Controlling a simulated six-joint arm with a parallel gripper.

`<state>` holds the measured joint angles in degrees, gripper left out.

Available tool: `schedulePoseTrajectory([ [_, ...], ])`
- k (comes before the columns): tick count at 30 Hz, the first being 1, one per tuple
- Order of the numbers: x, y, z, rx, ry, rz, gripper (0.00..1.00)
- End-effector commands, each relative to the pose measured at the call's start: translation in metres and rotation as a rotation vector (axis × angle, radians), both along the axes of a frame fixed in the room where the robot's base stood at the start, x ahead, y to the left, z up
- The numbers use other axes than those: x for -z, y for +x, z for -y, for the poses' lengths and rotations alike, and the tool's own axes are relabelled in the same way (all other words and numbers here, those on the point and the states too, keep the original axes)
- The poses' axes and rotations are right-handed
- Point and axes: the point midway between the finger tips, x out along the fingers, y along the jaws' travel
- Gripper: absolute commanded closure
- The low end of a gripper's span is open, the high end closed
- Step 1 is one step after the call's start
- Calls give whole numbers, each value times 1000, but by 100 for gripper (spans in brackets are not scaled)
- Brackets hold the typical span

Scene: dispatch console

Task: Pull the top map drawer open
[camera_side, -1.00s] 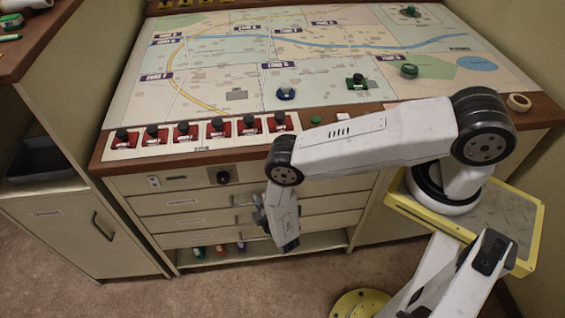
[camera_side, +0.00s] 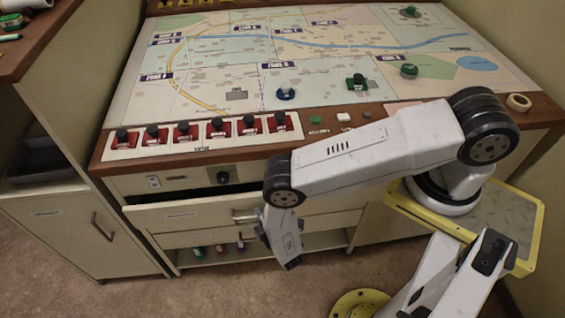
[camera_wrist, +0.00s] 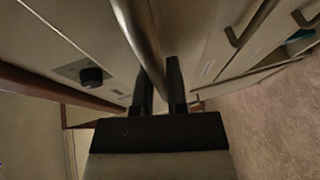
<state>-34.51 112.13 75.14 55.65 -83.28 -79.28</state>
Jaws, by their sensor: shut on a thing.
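The top map drawer (camera_side: 185,215) is a cream drawer front under the console's control strip. It stands partly open, with a dark gap showing above its front edge in the side view. Its bar handle (camera_wrist: 143,40) runs between the two dark fingers of my gripper (camera_wrist: 160,92) in the wrist view. My gripper (camera_side: 262,215) is shut on this handle, at the right part of the drawer front in the side view. The arm hides the drawer's right end. The inside of the drawer is too dark to make out.
Lower drawers sit below, one with a handle (camera_wrist: 232,38) in the wrist view. An open shelf with several small bottles (camera_side: 220,248) is at the bottom. A cabinet (camera_side: 75,235) stands at the left. A black knob (camera_side: 223,177) is above the drawer. The floor in front is clear.

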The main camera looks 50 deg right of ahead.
Motion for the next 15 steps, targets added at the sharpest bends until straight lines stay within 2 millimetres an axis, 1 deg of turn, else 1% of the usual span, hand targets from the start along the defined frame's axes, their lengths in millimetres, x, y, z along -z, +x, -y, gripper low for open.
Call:
schedulePoseTrajectory([
  [1, -1, -6, -9, -8, -1, 3, 100],
  [3, -1, -15, -18, -10, 0, 3, 100],
  [15, -1, -65, -67, -9, 1, 3, 100],
])
